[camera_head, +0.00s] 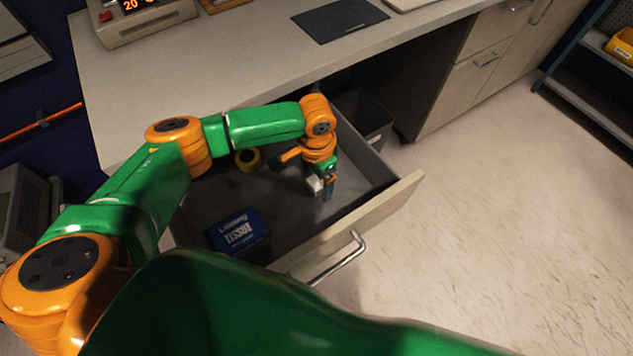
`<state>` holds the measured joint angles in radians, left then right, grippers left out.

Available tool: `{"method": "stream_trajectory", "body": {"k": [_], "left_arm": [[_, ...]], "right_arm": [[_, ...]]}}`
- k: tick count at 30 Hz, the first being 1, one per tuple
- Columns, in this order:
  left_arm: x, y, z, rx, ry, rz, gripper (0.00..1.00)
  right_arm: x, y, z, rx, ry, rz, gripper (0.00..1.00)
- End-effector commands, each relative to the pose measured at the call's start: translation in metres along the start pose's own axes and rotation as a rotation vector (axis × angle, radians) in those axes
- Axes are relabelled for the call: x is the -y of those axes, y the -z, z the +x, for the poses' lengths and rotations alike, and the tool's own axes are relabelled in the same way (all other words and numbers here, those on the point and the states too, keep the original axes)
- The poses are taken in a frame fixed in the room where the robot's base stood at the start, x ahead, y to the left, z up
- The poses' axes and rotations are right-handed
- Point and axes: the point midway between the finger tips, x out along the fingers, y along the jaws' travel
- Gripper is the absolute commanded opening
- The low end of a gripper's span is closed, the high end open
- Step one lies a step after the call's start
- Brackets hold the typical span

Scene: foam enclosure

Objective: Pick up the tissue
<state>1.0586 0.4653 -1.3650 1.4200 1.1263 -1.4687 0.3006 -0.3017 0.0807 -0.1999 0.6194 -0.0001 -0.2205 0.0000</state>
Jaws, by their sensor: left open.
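The tissue (236,231) is a blue pack with white lettering. It lies in the front left part of an open drawer (375,211). My left gripper (322,189) reaches down into the drawer, to the right of the tissue and clearly apart from it. It is open. A small white object (314,184) shows right at its fingers; I cannot tell whether it lies between them. My right gripper is not in view.
A yellow roll (248,158) lies at the back of the drawer. The drawer front has a metal handle (342,258). The grey countertop (200,80) overhangs behind, with a device (140,20) and a dark mat (340,20) on it. The floor at right is clear.

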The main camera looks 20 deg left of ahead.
Motion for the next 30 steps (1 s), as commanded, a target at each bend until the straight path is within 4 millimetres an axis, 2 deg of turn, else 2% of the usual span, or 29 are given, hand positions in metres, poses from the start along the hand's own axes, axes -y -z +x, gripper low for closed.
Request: {"method": "stream_trajectory", "body": {"k": [1, 9, 10, 11, 16, 18, 20, 27, 30], "left_arm": [[0.000, 0.000, 0.000, 0.000, 0.000, 0.000, 0.87], [0.000, 0.000, -0.001, 0.000, 0.000, 0.000, 0.14], [0.000, 0.000, -0.001, 0.000, 0.000, 0.000, 0.06], [0.000, 0.000, -0.001, 0.000, 0.000, 0.000, 0.02], [0.000, 0.000, -0.001, 0.000, 0.000, 0.000, 0.02], [0.000, 0.001, -0.007, -0.002, 0.000, 0.000, 0.02], [0.001, 0.001, -0.019, -0.004, 0.001, 0.000, 0.02], [0.000, 0.001, -0.081, -0.004, 0.001, 0.000, 0.02], [0.000, 0.001, -0.095, -0.003, 0.000, -0.001, 0.02]], "right_arm": [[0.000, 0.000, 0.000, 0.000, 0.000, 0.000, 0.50], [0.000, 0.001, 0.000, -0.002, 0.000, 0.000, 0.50], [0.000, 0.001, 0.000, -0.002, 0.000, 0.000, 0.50], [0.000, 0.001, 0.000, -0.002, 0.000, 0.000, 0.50], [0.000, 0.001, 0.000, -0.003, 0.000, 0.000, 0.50], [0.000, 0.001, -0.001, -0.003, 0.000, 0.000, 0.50], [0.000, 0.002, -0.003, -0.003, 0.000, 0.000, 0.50], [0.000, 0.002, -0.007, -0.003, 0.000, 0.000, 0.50], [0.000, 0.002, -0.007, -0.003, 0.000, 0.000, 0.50]]}}
